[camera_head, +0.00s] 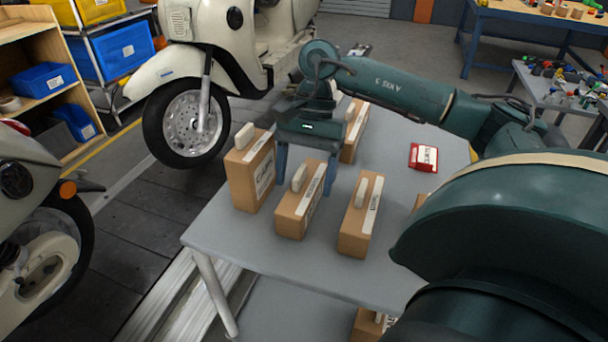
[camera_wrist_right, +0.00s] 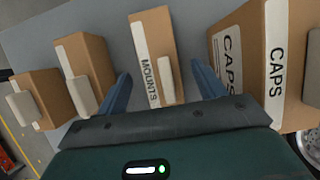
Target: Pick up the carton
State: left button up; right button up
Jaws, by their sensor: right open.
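Several brown cartons with white labels and white handle-like blocks on top stand on a grey table (camera_head: 235,245). My right gripper (camera_head: 308,170) is open, pointing down over the middle front carton (camera_head: 292,214). My left gripper is not in view.
Another carton (camera_head: 352,235) stands to the right, and one (camera_head: 357,128) behind, partly hidden by my right arm. A red box (camera_head: 423,157) lies at the table's back right. Cream scooters (camera_head: 215,60) stand beyond the table's left side.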

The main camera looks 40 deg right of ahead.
aim_at(304, 185)
jog(key=shift+a+f, duration=0.1)
jog(key=shift+f, duration=0.15)
jog(key=shift+c, duration=0.4)
jog(key=c, duration=1)
notch_tip(304, 185, up, 10)
